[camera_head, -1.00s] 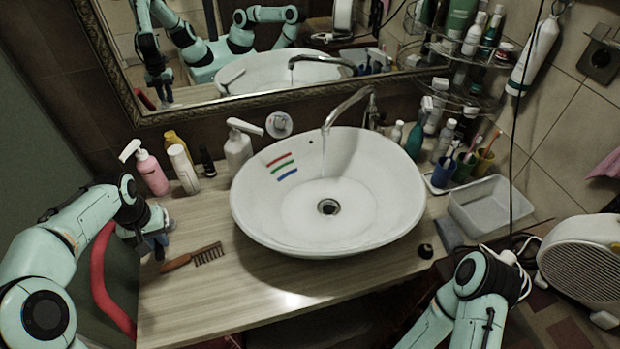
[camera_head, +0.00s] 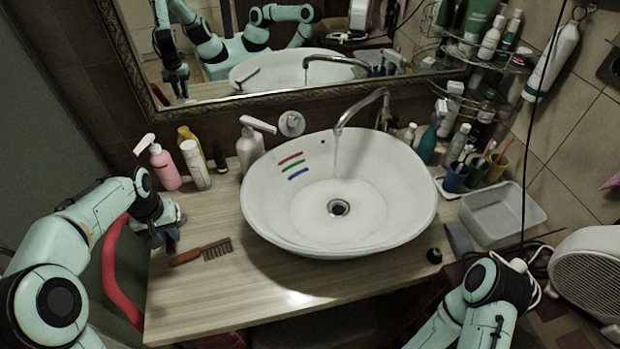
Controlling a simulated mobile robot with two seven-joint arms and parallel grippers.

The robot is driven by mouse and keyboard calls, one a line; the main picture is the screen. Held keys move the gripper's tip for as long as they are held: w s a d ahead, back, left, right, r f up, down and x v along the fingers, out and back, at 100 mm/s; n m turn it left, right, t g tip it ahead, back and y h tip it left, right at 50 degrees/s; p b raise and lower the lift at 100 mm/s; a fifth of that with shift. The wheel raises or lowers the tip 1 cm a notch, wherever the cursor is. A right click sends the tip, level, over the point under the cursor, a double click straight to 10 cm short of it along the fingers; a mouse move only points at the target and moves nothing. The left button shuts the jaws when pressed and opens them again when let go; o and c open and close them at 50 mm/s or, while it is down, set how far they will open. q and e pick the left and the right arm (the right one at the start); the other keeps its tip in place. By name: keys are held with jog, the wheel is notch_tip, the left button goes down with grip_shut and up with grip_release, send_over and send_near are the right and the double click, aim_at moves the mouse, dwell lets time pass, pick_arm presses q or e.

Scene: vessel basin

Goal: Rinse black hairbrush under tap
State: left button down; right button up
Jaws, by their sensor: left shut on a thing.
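My left gripper (camera_head: 168,236) is at the left end of the counter, just above and left of a brown-handled comb or brush (camera_head: 203,251) with dark bristles lying on the wood. It is shut on a small dark thing, mostly hidden, which I cannot identify. I cannot make out a black hairbrush for certain. The tap (camera_head: 362,108) arches over the white basin (camera_head: 270,215) from behind, and a thin stream of water (camera_head: 336,155) falls into it. My right arm shows at the bottom right, with its gripper out of view.
Pump bottles (camera_head: 165,168) stand at the back left, and a white soap dispenser (camera_head: 250,148) stands behind the basin. Cups with toothbrushes (camera_head: 475,173) and a white tray (camera_head: 502,213) are at the right.

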pick_arm(q)
jog(key=shift+a, duration=0.15)
jog(key=shift+a, duration=0.5)
jog(key=shift+d, duration=0.25)
jog(key=shift+d, duration=0.4)
jog(key=shift+a, duration=0.15)
jog(key=shift+a, duration=0.45)
jog(key=shift+d, duration=0.15)
jog(key=shift+d, duration=0.45)
